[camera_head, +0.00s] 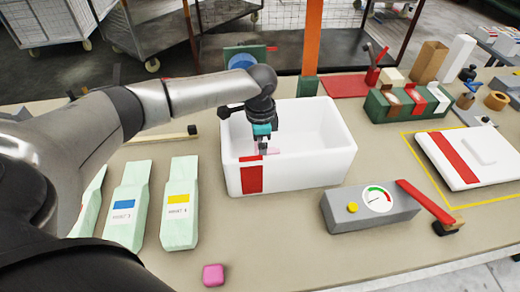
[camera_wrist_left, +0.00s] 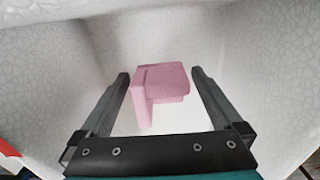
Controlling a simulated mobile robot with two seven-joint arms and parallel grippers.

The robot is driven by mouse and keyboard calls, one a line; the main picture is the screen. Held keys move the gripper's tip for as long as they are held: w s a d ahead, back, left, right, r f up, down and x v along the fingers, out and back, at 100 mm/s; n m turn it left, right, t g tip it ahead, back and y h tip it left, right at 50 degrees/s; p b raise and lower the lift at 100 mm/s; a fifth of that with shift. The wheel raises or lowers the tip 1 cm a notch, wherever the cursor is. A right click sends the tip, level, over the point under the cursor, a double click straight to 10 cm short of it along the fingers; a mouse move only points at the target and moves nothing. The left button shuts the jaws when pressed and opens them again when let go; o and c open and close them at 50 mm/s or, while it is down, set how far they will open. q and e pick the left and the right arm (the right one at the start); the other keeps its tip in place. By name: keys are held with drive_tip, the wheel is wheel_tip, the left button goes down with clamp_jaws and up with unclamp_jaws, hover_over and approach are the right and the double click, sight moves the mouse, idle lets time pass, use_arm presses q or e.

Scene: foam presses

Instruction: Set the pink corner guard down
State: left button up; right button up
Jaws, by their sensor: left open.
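The pink corner guard (camera_wrist_left: 165,82) is inside the white bin (camera_head: 310,172), seen between my fingers in the left wrist view. It looks L-shaped, with a broad block and a leg at the left. Only a sliver of pink shows beside the fingers in the head view. My left gripper (camera_head: 263,152) reaches down into the left part of the bin. It is open, with its fingers on either side of the guard (camera_wrist_left: 160,78) and narrow gaps. Whether the guard rests fully on the bin floor is hard to tell. My right gripper is not in view.
A pink block (camera_head: 213,274) lies at the table's front edge. Pale green bags (camera_head: 127,205) stand left of the bin. A grey gauge box (camera_head: 370,207) with a red lever is at the right. A white press-like pad (camera_head: 470,157) lies inside yellow tape. The bin's right half looks empty.

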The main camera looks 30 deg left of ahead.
use_arm(q)
wheel_tip(320, 180, up, 12)
drive_tip(key=p, duration=0.2)
drive_tip(key=shift+r, duration=0.2)
